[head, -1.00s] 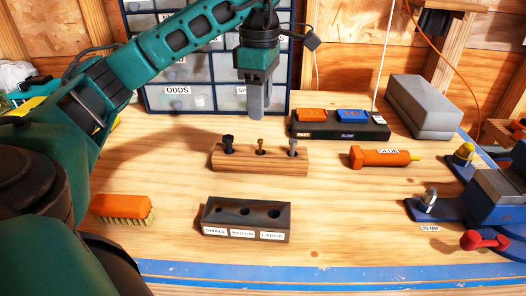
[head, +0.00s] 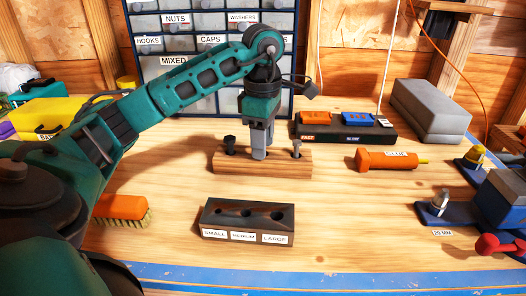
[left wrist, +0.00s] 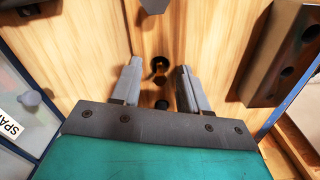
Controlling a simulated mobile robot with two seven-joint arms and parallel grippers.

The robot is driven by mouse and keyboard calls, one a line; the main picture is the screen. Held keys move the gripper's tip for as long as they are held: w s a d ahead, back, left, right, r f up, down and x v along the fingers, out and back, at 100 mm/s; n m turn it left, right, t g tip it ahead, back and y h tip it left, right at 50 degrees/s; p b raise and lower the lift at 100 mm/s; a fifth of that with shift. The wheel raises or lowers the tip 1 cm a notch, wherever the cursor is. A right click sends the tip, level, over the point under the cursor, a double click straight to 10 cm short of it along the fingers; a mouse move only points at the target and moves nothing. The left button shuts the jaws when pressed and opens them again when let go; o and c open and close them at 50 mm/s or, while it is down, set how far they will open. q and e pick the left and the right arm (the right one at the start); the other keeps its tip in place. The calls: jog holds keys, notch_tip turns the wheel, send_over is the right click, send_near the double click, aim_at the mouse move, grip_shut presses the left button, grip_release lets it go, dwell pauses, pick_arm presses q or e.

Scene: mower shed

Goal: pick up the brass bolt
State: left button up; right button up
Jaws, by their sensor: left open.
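My left gripper (head: 259,155) is open and points down at the middle of the wooden block (head: 290,168). In the head view its fingers hide the block's middle spot, where the brass bolt stood a second ago. The left wrist view shows a small dark brownish bolt shape (left wrist: 160,70) between the two spread fingers; its brass colour hardly shows there. A black bolt (head: 230,145) stands upright in the block's left end, and a grey bolt (head: 296,149) in its right end. My right gripper is not in view.
A dark block (head: 225,215) with holes labelled SMALL, MEDIUM and LARGE sits in front. An orange brush (head: 121,207) lies left, an orange glue tube (head: 385,160) right. A black tray (head: 335,132) stands behind, and labelled drawers (head: 205,70) rise at the back. Open tabletop lies between.

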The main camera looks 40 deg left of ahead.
pick_arm(q)
grip_shut()
dwell(0.5)
notch_tip(320, 180, up, 20)
jog(key=p, duration=0.5)
jog(key=shift+f, duration=0.2)
